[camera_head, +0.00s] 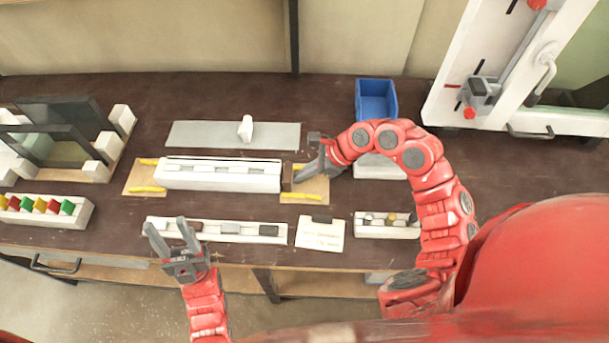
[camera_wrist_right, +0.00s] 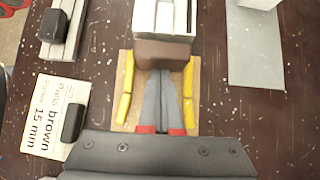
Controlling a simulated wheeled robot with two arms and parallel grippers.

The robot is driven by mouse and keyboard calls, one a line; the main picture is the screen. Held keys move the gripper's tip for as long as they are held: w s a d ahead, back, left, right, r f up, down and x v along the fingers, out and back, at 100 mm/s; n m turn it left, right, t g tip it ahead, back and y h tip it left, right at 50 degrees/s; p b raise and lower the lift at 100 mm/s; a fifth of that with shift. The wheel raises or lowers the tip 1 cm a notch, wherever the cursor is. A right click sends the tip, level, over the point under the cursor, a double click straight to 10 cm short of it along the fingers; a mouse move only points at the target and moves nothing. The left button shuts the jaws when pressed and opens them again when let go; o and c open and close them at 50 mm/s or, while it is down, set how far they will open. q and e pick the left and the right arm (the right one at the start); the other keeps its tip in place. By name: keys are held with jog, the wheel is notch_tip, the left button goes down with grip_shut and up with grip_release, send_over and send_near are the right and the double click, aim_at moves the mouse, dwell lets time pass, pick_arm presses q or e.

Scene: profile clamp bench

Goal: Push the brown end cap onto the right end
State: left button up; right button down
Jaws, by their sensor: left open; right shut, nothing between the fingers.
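The white profile (camera_head: 220,176) lies across two wooden clamp boards with yellow strips. The brown end cap (camera_head: 287,177) is at its right end, in line with it. In the right wrist view the cap (camera_wrist_right: 163,53) meets the end of the profile (camera_wrist_right: 165,18), and no clear gap shows; how deep it sits I cannot tell. My right gripper (camera_head: 300,176) is shut and empty, with its fingertips (camera_wrist_right: 163,74) at the cap's outer face, touching or nearly so. My left gripper (camera_head: 165,223) is open and empty above the white parts rail at the front.
The parts rail (camera_head: 262,232) holds brown and grey blocks. A grey plate (camera_head: 180,135) and blue bin (camera_head: 376,101) are behind. A rack with dark panes (camera_head: 60,130) stands at left.

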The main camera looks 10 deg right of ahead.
jog(key=shift+w+a+b, duration=0.1)
jog(key=shift+a+b, duration=0.25)
jog(key=shift+a, duration=0.05)
jog(key=shift+d, duration=0.1)
dwell(0.5)
jog(key=shift+d+f+b, duration=0.1)
jog(key=shift+d+b, duration=0.2)
jog(key=shift+s+d, duration=0.25)
jog(key=shift+d, duration=0.3)
notch_tip(320, 180, up, 8)
jog(key=p, duration=0.1)
dwell(0.8)
